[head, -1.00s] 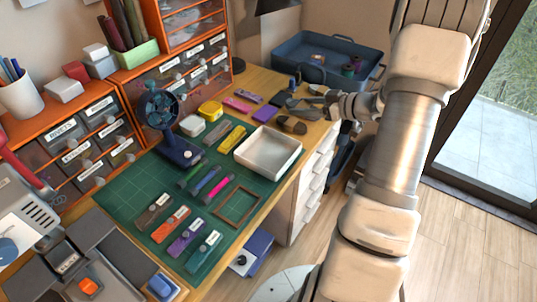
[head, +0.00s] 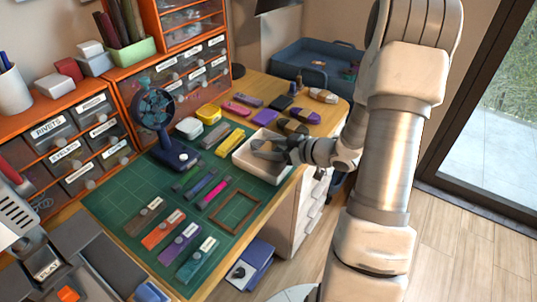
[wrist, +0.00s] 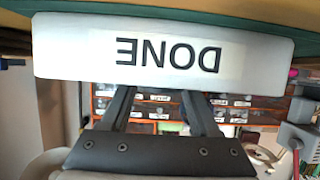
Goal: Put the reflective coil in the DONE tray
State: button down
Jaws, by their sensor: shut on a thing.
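The DONE tray is a shallow white tray (head: 240,160) on the near-right part of the green mat in the head view. Its DONE label (wrist: 170,53) shows upside down on the wall in the wrist view. My gripper (head: 268,150) reaches into the tray from the right. In the wrist view my gripper (wrist: 160,98) has its fingertips hidden behind the labelled wall. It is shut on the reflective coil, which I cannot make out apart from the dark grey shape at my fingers. Whether the coil touches the tray floor is not visible.
A blue fan (head: 160,120) stands left of the tray. Several coloured pieces lie on the mat, with a brown frame (head: 235,211) in front of the tray. Dark and purple items (head: 297,127) lie close behind my gripper. A blue bin (head: 305,60) stands beyond the table.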

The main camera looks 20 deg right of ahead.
jog(key=shift+f, duration=0.55)
jog(key=shift+f, duration=0.2)
jog(key=shift+c, duration=0.6)
grip_release()
jog(key=shift+r, duration=0.3)
jog(key=p+v, duration=0.3)
jog(key=v, duration=0.9)
jog(key=shift+f, duration=0.2)
jog(key=shift+r, duration=0.1)
